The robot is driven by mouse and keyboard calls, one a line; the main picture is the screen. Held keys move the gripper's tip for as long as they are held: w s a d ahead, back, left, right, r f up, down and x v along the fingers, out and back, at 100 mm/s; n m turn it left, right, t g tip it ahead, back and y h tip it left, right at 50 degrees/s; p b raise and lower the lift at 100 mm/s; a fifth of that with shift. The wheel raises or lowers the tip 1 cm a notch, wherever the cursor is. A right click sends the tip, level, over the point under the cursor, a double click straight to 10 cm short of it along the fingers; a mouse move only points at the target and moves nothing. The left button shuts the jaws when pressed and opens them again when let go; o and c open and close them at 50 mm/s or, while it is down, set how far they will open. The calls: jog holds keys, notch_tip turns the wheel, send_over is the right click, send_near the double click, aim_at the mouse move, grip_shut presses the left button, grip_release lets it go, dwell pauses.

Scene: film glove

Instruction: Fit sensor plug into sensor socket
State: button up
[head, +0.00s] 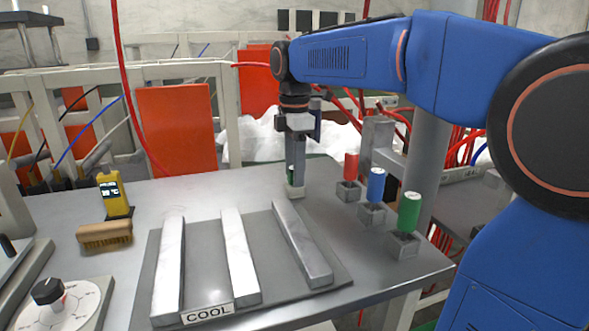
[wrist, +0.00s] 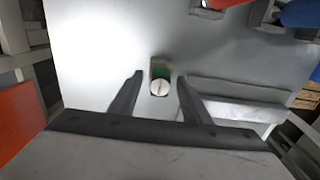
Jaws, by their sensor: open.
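A small green piece with a round white top (wrist: 159,88) lies between my fingertips in the wrist view, with a gap on each side. I take it for the sensor plug, but no label confirms this. In the head view only a green sliver (head: 290,176) of it shows beside my gripper (head: 298,182), low over the back of the table. My gripper is open. Red (head: 351,166), blue (head: 376,184) and green (head: 409,210) cylinders stand upright in small grey holders at the right. I cannot tell which part is the sensor socket.
A dark mat marked COOL (head: 208,313) carries three metal bars in front of my gripper. A yellow meter (head: 114,194), a brush (head: 104,234) and a dial (head: 48,292) are at the left. A grey post bracket (head: 379,140) stands behind the holders.

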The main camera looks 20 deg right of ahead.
jog(key=shift+c, duration=0.3)
grip_shut()
jog(key=shift+r, duration=0.55)
dwell(0.3)
jog(key=shift+r, duration=2.05)
jog(key=shift+r, duration=1.5)
